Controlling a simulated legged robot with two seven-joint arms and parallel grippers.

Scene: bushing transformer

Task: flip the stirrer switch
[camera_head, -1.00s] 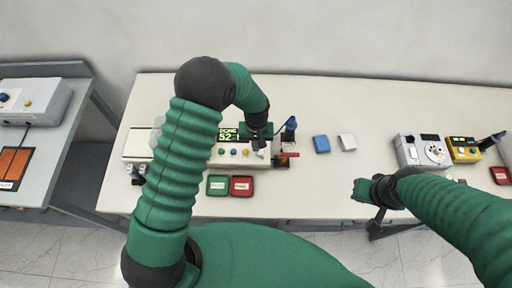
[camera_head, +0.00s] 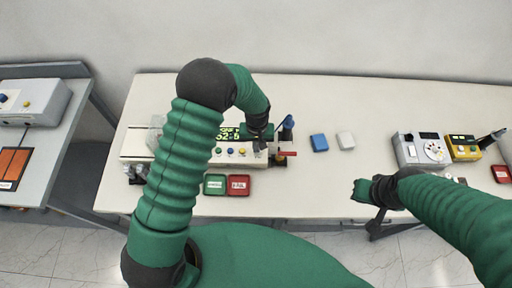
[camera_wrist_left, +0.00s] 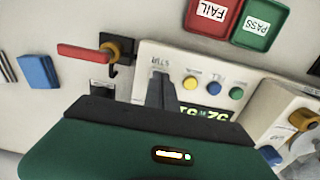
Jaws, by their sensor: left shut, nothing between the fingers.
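The stirrer control is on a cream box (camera_head: 227,159) with a lit display, also seen in the left wrist view (camera_wrist_left: 215,82). A label reading "STIR" (camera_wrist_left: 160,58) shows on its panel beside yellow, blue and green buttons. My left gripper (camera_head: 261,146) is shut and empty at the panel's right end. In the left wrist view its fingertips (camera_wrist_left: 161,84) lie just by the "STIR" label and cover the spot there, so the switch itself is hidden. Contact cannot be told. My right gripper (camera_head: 363,190) is over the table's front edge, its fingers too small to judge.
Green (camera_head: 215,184) and red (camera_head: 238,185) trays lie in front of the box. A red-handled part (camera_head: 286,153) stands close to its right end. The table middle is clear.

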